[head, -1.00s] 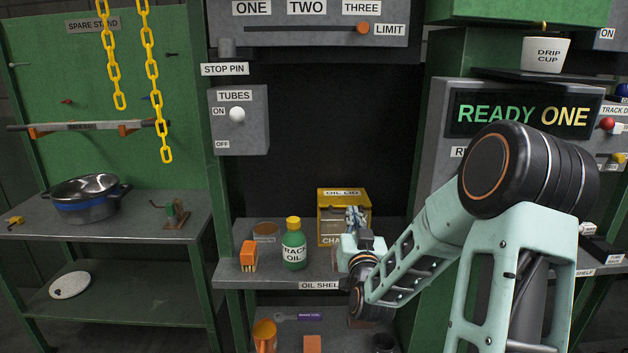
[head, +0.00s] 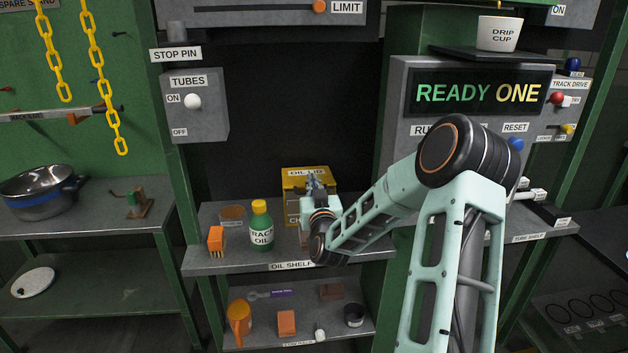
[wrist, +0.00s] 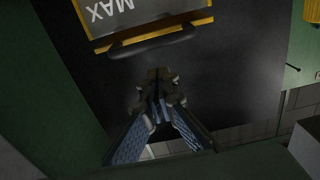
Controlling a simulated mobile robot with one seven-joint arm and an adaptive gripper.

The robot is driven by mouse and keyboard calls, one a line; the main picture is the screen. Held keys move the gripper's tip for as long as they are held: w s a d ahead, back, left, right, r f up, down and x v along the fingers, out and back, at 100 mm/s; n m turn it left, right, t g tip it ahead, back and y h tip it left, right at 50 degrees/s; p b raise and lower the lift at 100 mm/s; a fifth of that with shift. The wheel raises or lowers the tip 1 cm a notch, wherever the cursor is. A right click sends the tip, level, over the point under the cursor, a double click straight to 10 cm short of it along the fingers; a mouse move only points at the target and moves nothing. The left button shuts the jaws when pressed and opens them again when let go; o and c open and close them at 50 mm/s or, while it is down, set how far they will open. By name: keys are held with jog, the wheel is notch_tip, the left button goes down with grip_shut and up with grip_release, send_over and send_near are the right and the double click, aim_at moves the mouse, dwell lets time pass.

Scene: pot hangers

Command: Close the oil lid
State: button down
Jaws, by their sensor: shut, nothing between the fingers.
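The yellow oil box with the "OIL LID" label (head: 307,172) stands at the back of the oil shelf in the head view. My gripper (head: 315,180) is in front of its upper part and hides some of its front. In the wrist view my gripper (wrist: 160,78) is shut and empty, its fingertips together. Just ahead of them is a dark bar handle (wrist: 152,42) on the edge of a yellow-rimmed grey panel (wrist: 120,15) marked "MAX". A gap shows between fingertips and handle. I cannot tell how far the lid is open.
The control cabinet (head: 400,110) is to the right. Yellow chains (head: 105,110) hang at left.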

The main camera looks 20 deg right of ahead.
jog(key=shift+s+a+f, duration=0.1)
jog(key=shift+s+f, duration=0.1)
jog(key=shift+f, duration=0.3)
jog(key=shift+s+f, duration=0.15)
jog(key=shift+f, duration=0.35)
jog(key=shift+f, duration=0.1)
notch_tip(320, 180, down, 2)
jog(key=b, duration=0.3)
jog(key=t+b, duration=0.1)
jog(key=b, duration=0.3)
jog(key=shift+s+f, duration=0.15)
jog(key=shift+f, duration=0.1)
jog(key=shift+r, duration=0.1)
